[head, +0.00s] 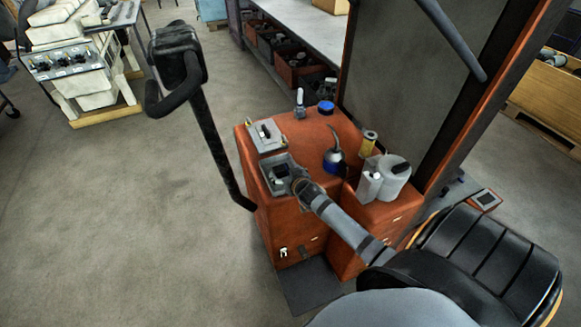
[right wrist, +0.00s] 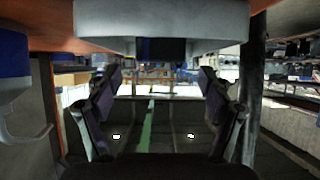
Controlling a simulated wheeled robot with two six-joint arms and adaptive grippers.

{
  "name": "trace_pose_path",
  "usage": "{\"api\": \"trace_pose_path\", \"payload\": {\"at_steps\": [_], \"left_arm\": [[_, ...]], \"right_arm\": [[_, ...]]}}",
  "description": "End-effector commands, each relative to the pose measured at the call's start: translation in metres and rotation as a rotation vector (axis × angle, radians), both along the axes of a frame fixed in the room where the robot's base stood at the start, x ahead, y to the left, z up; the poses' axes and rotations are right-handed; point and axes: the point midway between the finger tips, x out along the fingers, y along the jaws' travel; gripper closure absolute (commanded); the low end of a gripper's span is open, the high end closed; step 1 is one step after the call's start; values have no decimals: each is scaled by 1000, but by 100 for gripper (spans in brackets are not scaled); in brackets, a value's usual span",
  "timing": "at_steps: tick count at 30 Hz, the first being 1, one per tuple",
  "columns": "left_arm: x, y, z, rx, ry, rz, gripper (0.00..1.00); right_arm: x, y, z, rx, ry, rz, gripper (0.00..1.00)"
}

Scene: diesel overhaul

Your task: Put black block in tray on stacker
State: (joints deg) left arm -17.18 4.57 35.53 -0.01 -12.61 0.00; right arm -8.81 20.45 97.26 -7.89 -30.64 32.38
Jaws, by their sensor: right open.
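The orange stacker (head: 318,146) stands in the middle of the head view. The grey tray (head: 271,178) lies on its top, near the left edge. A dark shape inside the tray fits the black block, but my gripper partly hides it. In the right wrist view, which looks upside down, the grey tray (right wrist: 103,22) spans the top, with the black block (right wrist: 162,48) at its middle. My right gripper (head: 288,178) is at the tray. Its fingers also show in the wrist view (right wrist: 160,85), spread apart with nothing between them. My left gripper is out of view.
A blue oil can (head: 335,160), a yellow-green cylinder (head: 368,142) and a white jug (head: 388,178) stand right of the tray. A grey box (head: 265,136) lies behind it. The black tiller handle (head: 178,65) rises at left. Open floor lies left of the stacker.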

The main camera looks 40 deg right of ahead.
Motion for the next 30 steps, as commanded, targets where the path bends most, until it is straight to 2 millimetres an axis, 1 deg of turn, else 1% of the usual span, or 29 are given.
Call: {"api": "trace_pose_path", "payload": {"at_steps": [1,3,6,9,13,28,30], "left_arm": [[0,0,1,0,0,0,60],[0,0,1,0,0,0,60],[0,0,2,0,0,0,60],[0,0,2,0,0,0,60],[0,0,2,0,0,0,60],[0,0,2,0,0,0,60],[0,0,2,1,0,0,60]], "right_arm": [[-12,3,6,-1,1,3,19],[-26,6,13,-3,3,2,19],[-41,9,22,-2,3,1,19],[-51,12,29,-1,0,0,19],[-56,14,32,1,0,0,19],[-57,14,32,1,2,-1,19],[-63,18,30,-3,29,-5,19]]}}
